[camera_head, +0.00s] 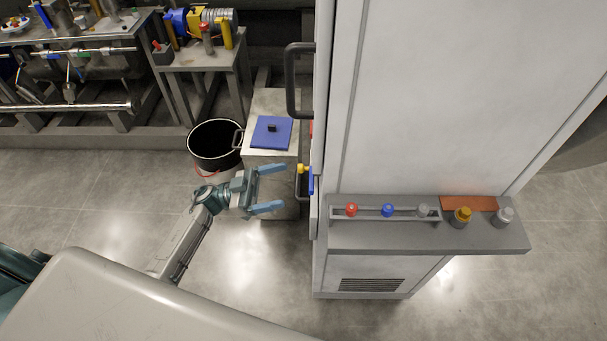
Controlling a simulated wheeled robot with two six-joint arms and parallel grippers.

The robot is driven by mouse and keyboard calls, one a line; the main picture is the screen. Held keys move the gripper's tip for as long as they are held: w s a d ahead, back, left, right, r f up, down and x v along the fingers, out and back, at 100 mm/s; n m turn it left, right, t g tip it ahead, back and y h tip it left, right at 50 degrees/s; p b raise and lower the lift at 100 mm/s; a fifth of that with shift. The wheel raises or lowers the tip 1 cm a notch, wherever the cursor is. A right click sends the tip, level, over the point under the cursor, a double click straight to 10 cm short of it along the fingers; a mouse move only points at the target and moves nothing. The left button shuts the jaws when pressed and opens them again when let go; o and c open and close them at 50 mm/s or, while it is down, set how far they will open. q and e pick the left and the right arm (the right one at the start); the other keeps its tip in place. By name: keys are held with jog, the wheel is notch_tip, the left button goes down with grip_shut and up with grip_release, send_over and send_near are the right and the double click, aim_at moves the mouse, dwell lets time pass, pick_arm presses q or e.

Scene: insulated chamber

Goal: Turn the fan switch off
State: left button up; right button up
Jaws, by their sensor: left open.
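My left gripper (277,188) comes in from the lower left. Its two blue fingers are spread apart with nothing between them, and they point right toward the left side of the tall white chamber (440,90). A small yellow part (303,168) and a blue part (311,181) sit on that side, seen edge-on, just right of the fingertips and apart from them. No label shows, so I cannot tell which part is the fan switch or its position. My right gripper is not in view.
A black handle (291,80) juts from the chamber's left side. A grey stand (259,159) holds a blue plate (266,140) with a black knob. A black bucket (216,126) stands beside it. A shelf (345,238) on the chamber carries several coloured-top vials.

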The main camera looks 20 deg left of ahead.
pick_arm(q)
jog(key=p+x, duration=0.2)
jog(key=x, duration=0.5)
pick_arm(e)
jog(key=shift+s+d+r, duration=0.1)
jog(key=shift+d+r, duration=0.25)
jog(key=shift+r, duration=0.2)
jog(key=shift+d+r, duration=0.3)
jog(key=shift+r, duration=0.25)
pick_arm(q)
jog(key=c, duration=1)
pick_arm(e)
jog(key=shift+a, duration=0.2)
